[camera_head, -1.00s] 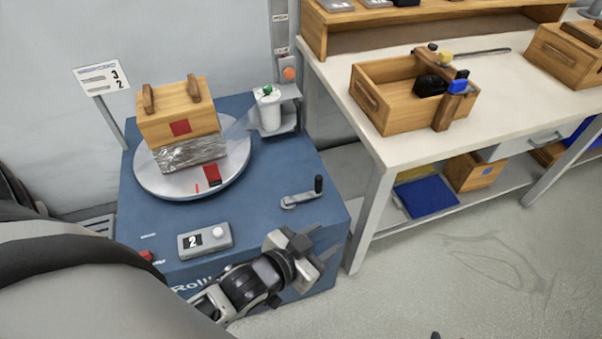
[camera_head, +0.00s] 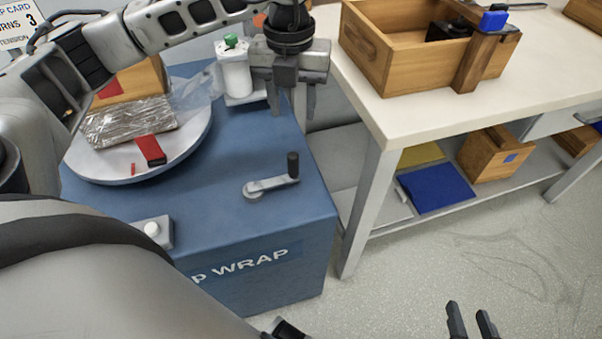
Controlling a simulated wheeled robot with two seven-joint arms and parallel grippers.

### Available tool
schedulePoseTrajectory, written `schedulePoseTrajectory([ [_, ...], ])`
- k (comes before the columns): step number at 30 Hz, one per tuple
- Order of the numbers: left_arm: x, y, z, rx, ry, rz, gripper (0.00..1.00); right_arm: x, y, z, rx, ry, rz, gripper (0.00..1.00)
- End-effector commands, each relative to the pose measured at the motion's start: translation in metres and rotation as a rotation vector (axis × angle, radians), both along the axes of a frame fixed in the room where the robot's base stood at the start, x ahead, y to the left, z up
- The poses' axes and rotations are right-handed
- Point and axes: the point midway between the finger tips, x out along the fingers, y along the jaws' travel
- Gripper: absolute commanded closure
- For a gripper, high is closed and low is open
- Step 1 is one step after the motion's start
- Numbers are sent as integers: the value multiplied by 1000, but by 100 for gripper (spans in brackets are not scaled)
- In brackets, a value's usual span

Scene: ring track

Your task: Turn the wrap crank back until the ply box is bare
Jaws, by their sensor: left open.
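The wrap crank (camera_head: 270,187) lies on the blue machine top, its black upright handle (camera_head: 293,165) at the right end. My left gripper (camera_head: 293,108) is open and empty, fingers pointing down, above and behind the handle, apart from it. The ply box (camera_head: 138,82) stands on the round turntable (camera_head: 105,165), partly hidden by my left arm. Clear shiny film (camera_head: 130,122) covers its lower part, and a sheet of film stretches right towards the white roll (camera_head: 234,75). My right gripper (camera_head: 470,318) is open and empty over the floor at the lower right.
A red block (camera_head: 150,150) sits at the turntable's front rim. A grey box with a white button (camera_head: 153,230) is on the machine's front left. A workbench (camera_head: 400,118) on the right carries a wooden crate (camera_head: 385,65). Floor at lower right is clear.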

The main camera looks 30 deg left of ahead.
Motion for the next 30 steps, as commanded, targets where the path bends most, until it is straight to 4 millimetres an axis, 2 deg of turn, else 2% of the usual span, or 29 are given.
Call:
schedulePoseTrajectory([
  [7,0,5,-23,18,-2,12,57,0,0,-2,3,-9,1,64],
  [21,0,3,-123,16,-1,9,57,1,3,-22,5,22,10,64],
  [25,0,3,-143,15,-2,8,57,1,6,-27,10,30,15,64],
  [30,1,3,-158,15,-5,7,57,3,9,-30,13,37,23,64],
])
